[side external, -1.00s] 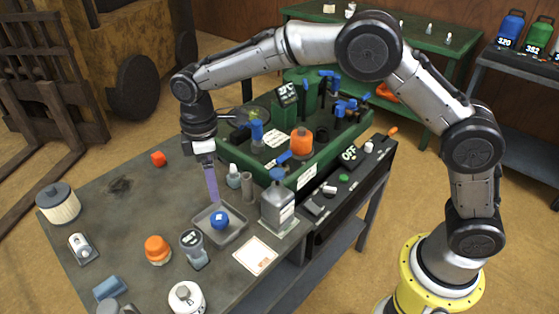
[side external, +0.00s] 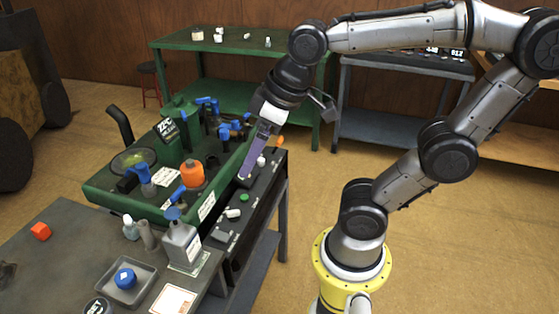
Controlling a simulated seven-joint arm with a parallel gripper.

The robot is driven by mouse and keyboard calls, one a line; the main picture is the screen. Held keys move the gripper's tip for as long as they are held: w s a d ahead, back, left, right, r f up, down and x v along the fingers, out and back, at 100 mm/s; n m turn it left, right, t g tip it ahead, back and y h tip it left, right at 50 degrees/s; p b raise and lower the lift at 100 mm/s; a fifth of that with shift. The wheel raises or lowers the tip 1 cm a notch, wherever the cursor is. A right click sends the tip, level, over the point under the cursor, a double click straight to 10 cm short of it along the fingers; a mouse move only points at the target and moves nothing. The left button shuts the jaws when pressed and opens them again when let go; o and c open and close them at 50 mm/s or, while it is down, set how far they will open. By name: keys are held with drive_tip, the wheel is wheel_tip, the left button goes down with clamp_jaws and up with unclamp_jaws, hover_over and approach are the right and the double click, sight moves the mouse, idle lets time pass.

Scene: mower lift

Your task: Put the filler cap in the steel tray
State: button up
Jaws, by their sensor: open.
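The grey steel tray (side external: 146,286) lies on the workbench at the lower left of the side external view. A round blue cap (side external: 125,278) with a white mark on top sits inside it; it appears to be the filler cap. My gripper (side external: 246,175) is tilted, with its purple fingers pointing down and left over the dark control panel (side external: 228,222). It is open and holds nothing visible. It is well up and to the right of the tray, apart from the cap. The fingers overlap in this view and hide part of the panel.
The green machine bed (side external: 130,205) with blue-handled parts and an orange cap (side external: 192,172) stands behind the tray. A grey bottle (side external: 181,245) and a small dropper bottle (side external: 131,228) stand beside the tray.

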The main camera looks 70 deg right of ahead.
drive_tip(key=shift+m+t, duration=0.4)
drive_tip(key=shift+m, duration=0.4)
drive_tip(key=s, duration=0.1)
drive_tip(key=s+f, duration=0.1)
drive_tip(key=s, duration=0.1)
drive_tip(key=s+d+f, duration=0.1)
drive_tip(key=shift+s+d+f, duration=0.1)
drive_tip(key=shift+s, duration=0.2)
wheel_tip(320, 180, up, 11)
idle(1.4)
drive_tip(key=shift+s, duration=0.1)
drive_tip(key=s, duration=0.7)
drive_tip(key=shift+s, duration=0.4)
idle(1.0)
drive_tip(key=shift+f, duration=0.1)
idle(0.4)
